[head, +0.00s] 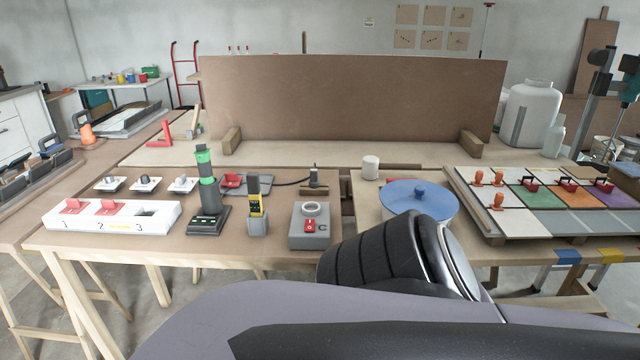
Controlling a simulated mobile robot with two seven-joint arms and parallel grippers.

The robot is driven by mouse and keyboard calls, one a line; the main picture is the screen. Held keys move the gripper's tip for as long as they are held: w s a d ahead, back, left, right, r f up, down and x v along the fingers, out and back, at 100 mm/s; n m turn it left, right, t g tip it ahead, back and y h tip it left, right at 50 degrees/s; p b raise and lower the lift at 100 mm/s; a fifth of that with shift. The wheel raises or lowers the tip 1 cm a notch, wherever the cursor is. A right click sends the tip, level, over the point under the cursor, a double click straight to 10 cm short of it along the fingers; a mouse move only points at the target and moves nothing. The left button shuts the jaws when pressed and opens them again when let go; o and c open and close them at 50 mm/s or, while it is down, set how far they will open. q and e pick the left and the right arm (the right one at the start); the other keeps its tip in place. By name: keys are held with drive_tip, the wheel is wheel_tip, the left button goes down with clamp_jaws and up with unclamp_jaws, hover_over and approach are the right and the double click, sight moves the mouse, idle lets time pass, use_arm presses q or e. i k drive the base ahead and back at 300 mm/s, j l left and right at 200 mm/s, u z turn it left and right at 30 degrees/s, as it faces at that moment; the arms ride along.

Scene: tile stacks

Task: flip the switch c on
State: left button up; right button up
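Switch c is a grey box (301,238) marked with a letter C, standing near the front edge of the wooden table in the head view. A small red rocker (310,226) sits on its sloped face, and a pale ring (311,208) is on its top. Which way the rocker is set is too small to tell. One of my arms crosses the bottom foreground, its dark ribbed joint just right of the box. Neither of my grippers is in view.
Left of the box stand a yellow-and-black device (257,209), a dark green-banded cylinder (206,192) and a white numbered strip (70,220) with red switches. A brown panel (350,105) stands behind.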

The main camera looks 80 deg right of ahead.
sight(309, 223)
drive_tip(key=z, duration=2.45)
